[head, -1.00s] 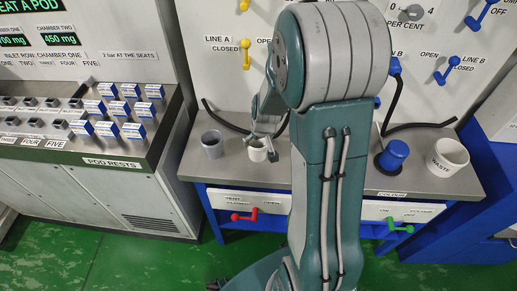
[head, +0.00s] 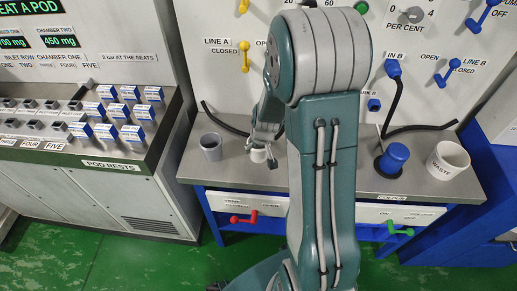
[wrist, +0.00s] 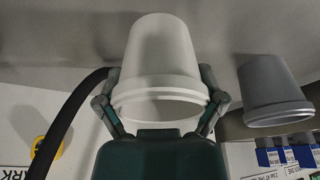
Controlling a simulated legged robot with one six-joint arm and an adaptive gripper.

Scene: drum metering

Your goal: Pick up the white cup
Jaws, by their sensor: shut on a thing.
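The white cup shows in the head view (head: 258,156) on the grey bench top, left of my arm and partly hidden by my gripper (head: 263,141). In the wrist view the white cup (wrist: 160,50) fills the space between the two fingers of my gripper (wrist: 160,85). One finger presses on each side of the cup near its thick rim. My gripper is shut on the cup. I cannot tell whether its base still touches the bench.
A grey cup (head: 211,147) stands left of the white cup and also shows in the wrist view (wrist: 275,92). A blue-topped item (head: 393,158) and a white waste tub (head: 447,162) stand right. A black hose (head: 226,122) lies behind. Pod rests (head: 120,118) are left.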

